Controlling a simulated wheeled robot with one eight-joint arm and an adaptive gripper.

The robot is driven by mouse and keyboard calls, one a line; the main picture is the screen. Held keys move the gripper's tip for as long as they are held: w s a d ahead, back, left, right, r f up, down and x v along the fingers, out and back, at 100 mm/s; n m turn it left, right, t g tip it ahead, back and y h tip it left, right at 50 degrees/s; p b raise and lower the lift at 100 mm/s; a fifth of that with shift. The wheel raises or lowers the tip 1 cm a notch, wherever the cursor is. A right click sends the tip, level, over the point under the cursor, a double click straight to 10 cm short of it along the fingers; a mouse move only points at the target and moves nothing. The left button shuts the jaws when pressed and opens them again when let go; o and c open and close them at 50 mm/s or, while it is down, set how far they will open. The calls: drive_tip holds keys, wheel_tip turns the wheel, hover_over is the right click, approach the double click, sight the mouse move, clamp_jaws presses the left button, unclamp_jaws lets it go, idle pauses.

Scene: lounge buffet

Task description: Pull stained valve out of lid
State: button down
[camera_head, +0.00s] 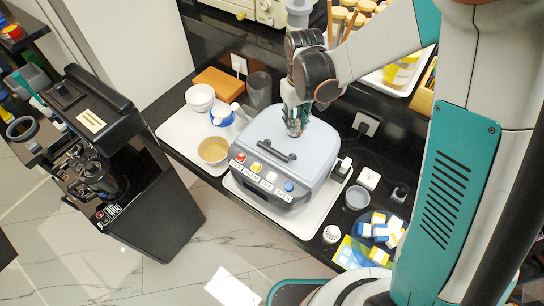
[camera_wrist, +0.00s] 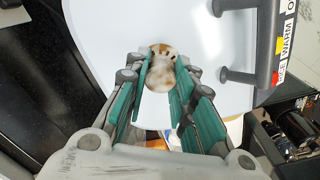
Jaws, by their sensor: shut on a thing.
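A grey rice cooker (camera_head: 262,185) stands on a white tray, its pale lid (camera_head: 300,135) closed and carrying a dark handle. It has coloured buttons on its front. The stained valve (camera_wrist: 162,70) is a small round whitish piece with brown stains, at the lid's surface in the wrist view. My gripper (camera_wrist: 161,88) is over the back part of the lid, with its green-sided fingers shut on the valve from both sides. In the head view my gripper (camera_head: 295,125) points down at the lid and hides the valve there. I cannot tell whether the valve is still seated.
Bowls (camera_head: 213,150) and an orange box (camera_head: 218,82) are left of the cooker. A small grey cup (camera_head: 357,197) and a blue plate (camera_head: 366,243) with yellow and white blocks are at the right. The lid handle (camera_wrist: 268,45) rises close to my gripper.

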drive_tip(key=shift+r+p, duration=0.5)
drive_tip(key=shift+r, duration=0.5)
idle(0.4)
drive_tip(key=shift+r+p, duration=1.2)
drive_tip(key=shift+r, duration=0.85)
